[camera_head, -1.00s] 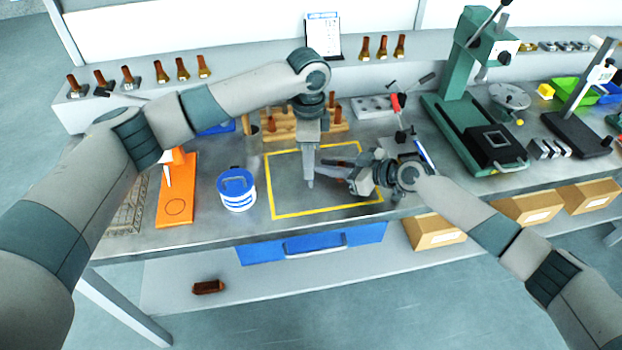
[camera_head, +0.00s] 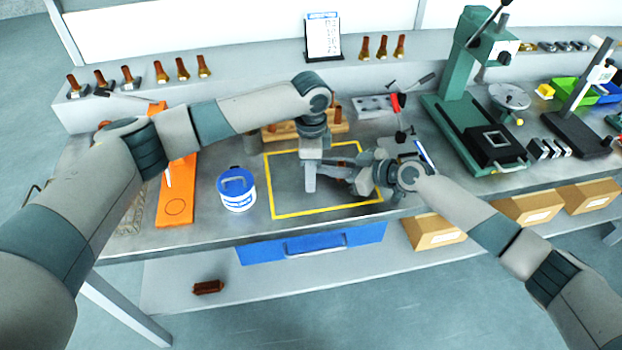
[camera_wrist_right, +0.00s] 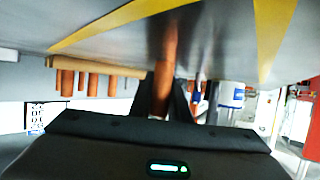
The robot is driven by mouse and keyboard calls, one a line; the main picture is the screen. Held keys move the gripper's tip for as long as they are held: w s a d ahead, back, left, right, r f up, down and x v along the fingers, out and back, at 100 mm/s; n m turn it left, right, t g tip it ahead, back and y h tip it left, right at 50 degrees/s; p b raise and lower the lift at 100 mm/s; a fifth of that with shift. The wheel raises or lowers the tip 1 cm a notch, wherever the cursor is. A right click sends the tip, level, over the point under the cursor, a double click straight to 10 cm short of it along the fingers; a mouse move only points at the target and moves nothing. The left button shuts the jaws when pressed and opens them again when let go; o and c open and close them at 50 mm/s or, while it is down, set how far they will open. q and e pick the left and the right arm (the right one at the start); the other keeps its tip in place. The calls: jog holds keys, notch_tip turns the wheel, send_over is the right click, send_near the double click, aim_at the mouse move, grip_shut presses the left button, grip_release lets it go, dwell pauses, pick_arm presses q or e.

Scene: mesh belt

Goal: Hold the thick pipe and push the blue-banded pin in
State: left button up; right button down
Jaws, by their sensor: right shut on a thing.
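In the right wrist view a thick copper-brown pipe (camera_wrist_right: 166,72) stands between the dark fingers of my right gripper (camera_wrist_right: 167,100), which is shut on it. In the head view my right gripper (camera_head: 338,172) reaches in from the right, low over the yellow-outlined area, and the pipe is hard to make out there. My left gripper (camera_head: 310,185) points down over the same area, just left of the right gripper; its fingertips are too small to judge. A small brown piece with a blue patch (camera_wrist_right: 197,98) shows beside the pipe; I cannot tell whether it is the blue-banded pin.
A blue-lidded white tub (camera_head: 237,190) stands left of the yellow outline (camera_head: 270,195). An orange plate (camera_head: 176,195) lies farther left. A wooden rack (camera_head: 275,131) with brown pegs is behind the arms. A green press (camera_head: 470,110) stands to the right.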

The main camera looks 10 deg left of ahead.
pick_arm(q)
grip_shut()
jog(key=shift+r, duration=0.1)
notch_tip(320, 180, up, 10)
jog(key=shift+f, duration=0.1)
dwell(0.5)
dwell(0.4)
